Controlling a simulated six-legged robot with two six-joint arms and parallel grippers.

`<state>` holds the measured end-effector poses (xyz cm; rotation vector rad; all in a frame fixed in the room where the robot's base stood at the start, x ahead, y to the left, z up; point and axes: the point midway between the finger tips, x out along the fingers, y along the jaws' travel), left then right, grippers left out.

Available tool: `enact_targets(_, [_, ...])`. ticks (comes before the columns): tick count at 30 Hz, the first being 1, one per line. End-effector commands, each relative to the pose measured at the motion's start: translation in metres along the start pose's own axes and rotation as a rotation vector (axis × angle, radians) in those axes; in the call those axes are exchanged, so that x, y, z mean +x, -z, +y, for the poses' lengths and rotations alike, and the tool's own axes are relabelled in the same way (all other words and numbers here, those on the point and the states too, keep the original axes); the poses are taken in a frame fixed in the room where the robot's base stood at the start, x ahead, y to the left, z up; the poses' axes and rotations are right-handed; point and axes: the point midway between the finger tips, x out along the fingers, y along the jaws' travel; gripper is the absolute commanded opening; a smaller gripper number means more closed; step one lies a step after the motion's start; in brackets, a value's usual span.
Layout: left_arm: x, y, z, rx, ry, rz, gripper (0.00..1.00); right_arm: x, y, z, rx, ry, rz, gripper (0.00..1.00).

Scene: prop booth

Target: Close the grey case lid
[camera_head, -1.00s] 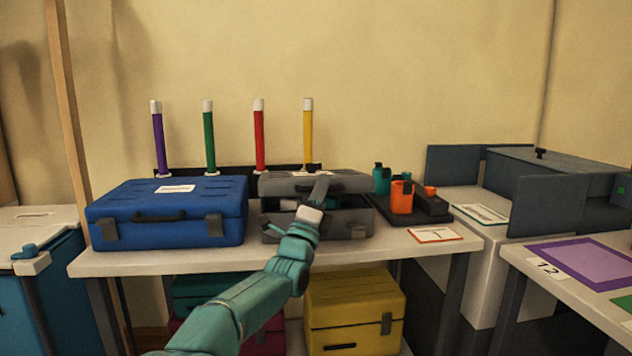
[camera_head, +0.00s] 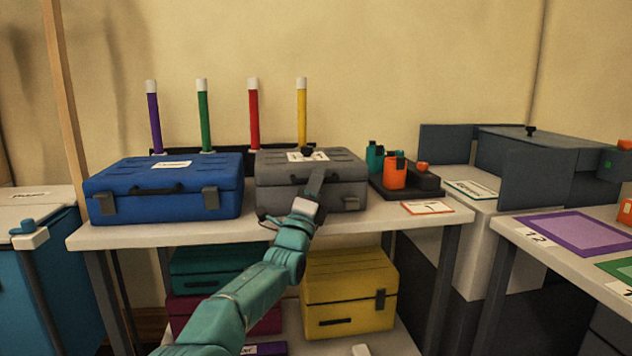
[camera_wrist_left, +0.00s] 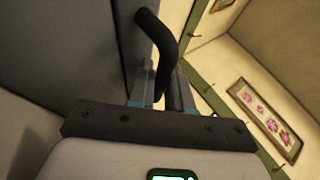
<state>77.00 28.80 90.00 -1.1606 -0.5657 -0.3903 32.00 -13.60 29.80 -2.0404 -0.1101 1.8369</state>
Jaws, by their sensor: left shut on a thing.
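The grey case (camera_head: 275,195) stands on the white table between the blue case and a dark tray. Its lid (camera_head: 335,168) lies down on the body, and I see no gap at the front. My left gripper (camera_head: 314,182) is at the front of the case, shut on the lid handle. In the left wrist view the dark handle (camera_wrist_left: 160,40) runs between the fingers (camera_wrist_left: 160,92), beside the grey case surface (camera_wrist_left: 60,45). Part of the case front is hidden behind my gripper. My right gripper is not in view.
A blue case (camera_head: 165,190) stands close on the left. A dark tray (camera_head: 425,185) with orange and teal items is on the right. Several coloured tubes stand behind. A yellow case (camera_head: 350,290) sits on the shelf below. A card (camera_head: 428,208) lies at the table's right.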

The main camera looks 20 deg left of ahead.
Motion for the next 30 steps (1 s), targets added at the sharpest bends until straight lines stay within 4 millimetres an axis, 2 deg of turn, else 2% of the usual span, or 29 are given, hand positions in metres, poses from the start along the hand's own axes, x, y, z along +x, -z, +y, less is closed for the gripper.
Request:
enact_targets(1, [-0.004,0.006,0.009,-0.002,-0.020,0.012,0.00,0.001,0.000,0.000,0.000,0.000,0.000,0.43])
enact_targets(3, [-0.004,0.006,0.009,-0.002,-0.020,0.012,0.00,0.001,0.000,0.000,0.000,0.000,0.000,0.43])
enact_targets(4, [-0.004,0.006,0.009,-0.002,-0.020,0.012,0.22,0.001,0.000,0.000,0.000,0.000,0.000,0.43])
enact_targets(5, [-0.004,0.006,0.009,-0.001,-0.020,0.012,0.25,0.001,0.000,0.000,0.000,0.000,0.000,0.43])
enact_targets(22, [-0.004,0.006,0.007,-0.002,-0.020,0.011,0.25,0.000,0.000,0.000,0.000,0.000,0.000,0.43])
enact_targets(26, [0.001,0.002,-0.004,-0.002,-0.019,0.010,0.25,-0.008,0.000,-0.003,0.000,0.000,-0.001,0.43])
enact_targets(30, [0.011,-0.006,-0.023,-0.002,-0.016,0.009,0.25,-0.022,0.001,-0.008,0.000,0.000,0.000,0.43])
